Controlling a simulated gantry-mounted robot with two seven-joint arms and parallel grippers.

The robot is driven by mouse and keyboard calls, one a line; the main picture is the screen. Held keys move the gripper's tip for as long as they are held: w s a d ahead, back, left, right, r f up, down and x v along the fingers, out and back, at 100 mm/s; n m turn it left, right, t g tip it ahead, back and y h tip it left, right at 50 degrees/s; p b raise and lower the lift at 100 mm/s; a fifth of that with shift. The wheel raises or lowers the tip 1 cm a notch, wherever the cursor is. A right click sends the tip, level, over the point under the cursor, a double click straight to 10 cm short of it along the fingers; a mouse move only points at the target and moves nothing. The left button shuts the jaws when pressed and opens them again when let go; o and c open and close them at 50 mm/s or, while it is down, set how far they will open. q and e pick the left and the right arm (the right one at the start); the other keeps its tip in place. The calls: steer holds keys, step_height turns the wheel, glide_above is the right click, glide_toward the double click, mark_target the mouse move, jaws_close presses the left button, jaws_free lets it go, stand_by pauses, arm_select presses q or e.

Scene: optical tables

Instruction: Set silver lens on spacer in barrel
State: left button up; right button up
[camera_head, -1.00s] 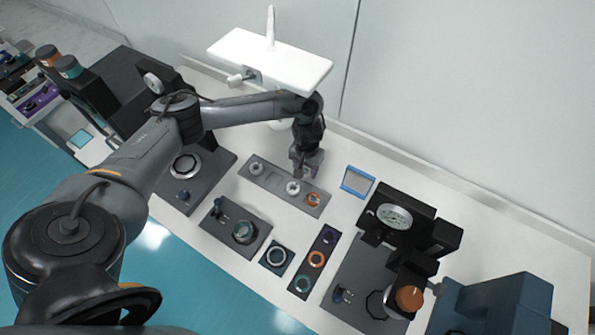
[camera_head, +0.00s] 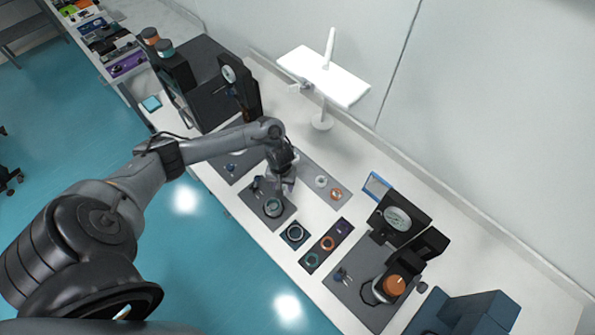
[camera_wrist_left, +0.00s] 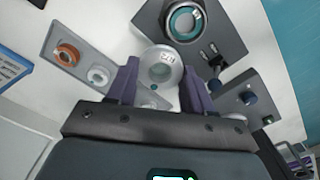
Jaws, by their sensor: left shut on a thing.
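My left gripper (camera_head: 284,190) is shut on the silver lens (camera_wrist_left: 160,68), a pale metal ring with small markings around a clear centre, gripped between the purple fingers. In the head view the gripper hides most of the lens. The barrel (camera_head: 273,208) stands on a dark grey plate just in front of the gripper. In the left wrist view the barrel (camera_wrist_left: 185,22) is a round holder with a teal ring showing in its opening, beyond the lens and apart from it. I cannot make out the spacer for certain. My right gripper is not in view.
A grey tray (camera_head: 311,168) behind the gripper holds a pale ring (camera_head: 321,181) and an orange ring (camera_head: 336,194). A small square plate (camera_head: 295,234), a dark strip of rings (camera_head: 343,227) and a black instrument (camera_head: 425,244) stand to the right. A white lamp (camera_head: 325,75) stands behind.

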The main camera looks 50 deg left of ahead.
arm_select(q)
steer(key=s+p, duration=0.1)
steer(key=s, duration=0.3)
steer(key=b, duration=0.6)
glide_above(273, 204)
steer(key=shift+d+f, duration=0.1)
steer(key=shift+f, duration=2.55)
steer(key=shift+f, duration=0.65)
steer(key=shift+p, duration=0.4)
steer(key=shift+f, duration=0.15)
steer(key=shift+p, duration=0.65)
steer(key=shift+f+p, duration=0.3)
